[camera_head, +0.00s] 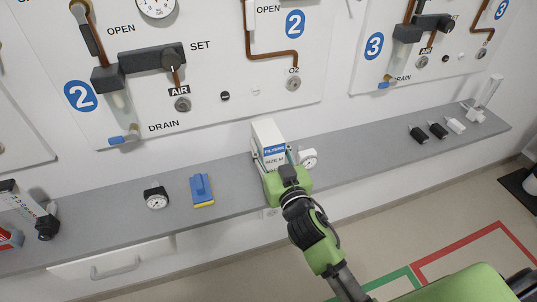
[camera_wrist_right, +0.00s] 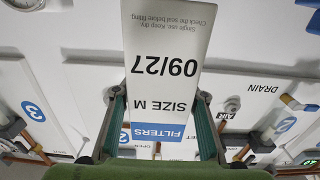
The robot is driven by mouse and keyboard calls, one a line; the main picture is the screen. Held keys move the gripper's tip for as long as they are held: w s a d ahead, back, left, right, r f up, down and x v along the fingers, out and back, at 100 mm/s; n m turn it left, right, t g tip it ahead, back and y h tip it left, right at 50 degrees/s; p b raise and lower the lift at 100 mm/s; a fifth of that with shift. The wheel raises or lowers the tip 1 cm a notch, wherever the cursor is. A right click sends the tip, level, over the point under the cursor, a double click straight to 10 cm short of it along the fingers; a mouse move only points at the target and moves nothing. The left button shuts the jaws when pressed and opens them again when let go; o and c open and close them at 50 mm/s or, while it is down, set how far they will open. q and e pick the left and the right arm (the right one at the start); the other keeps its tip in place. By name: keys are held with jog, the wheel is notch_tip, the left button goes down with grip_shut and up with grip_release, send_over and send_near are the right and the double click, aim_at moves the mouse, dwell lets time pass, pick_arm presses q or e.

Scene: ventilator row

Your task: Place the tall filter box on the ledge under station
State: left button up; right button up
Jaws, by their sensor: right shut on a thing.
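The tall filter box (camera_head: 267,134) is white with a blue label band and stands upright at the grey ledge (camera_head: 350,157), below the wall panels marked 2. My right gripper (camera_head: 272,157) is shut on it, one finger on each side. In the right wrist view the box (camera_wrist_right: 168,45) fills the middle between the fingers (camera_wrist_right: 160,100), with "FILTERS", "SIZE M" and "09/27" upside down. The gripper hides the box's lower end in the head view, so I cannot tell whether it touches the ledge. My left gripper is not in view.
A white gauge (camera_head: 308,159) stands close right of the box. A blue and yellow block (camera_head: 202,190) and another gauge (camera_head: 156,197) lie to the left. Several small fittings (camera_head: 437,130) line the right end. The ledge between gauge and fittings is clear. A drawer handle (camera_head: 115,268) sits below.

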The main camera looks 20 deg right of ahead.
jog(key=shift+w+d+f, duration=0.15)
jog(key=shift+w+f, duration=0.05)
jog(key=shift+f, duration=0.05)
jog(key=shift+w+f+b, duration=0.2)
jog(key=shift+f+b, duration=0.1)
jog(key=shift+f, duration=1.5)
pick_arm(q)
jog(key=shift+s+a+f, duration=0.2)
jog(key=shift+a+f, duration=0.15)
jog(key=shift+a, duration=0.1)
pick_arm(e)
jog(key=shift+d, duration=0.1)
jog(key=shift+f, duration=0.2)
jog(key=o, duration=1.2)
jog(key=shift+r, duration=0.1)
jog(key=shift+s, duration=0.15)
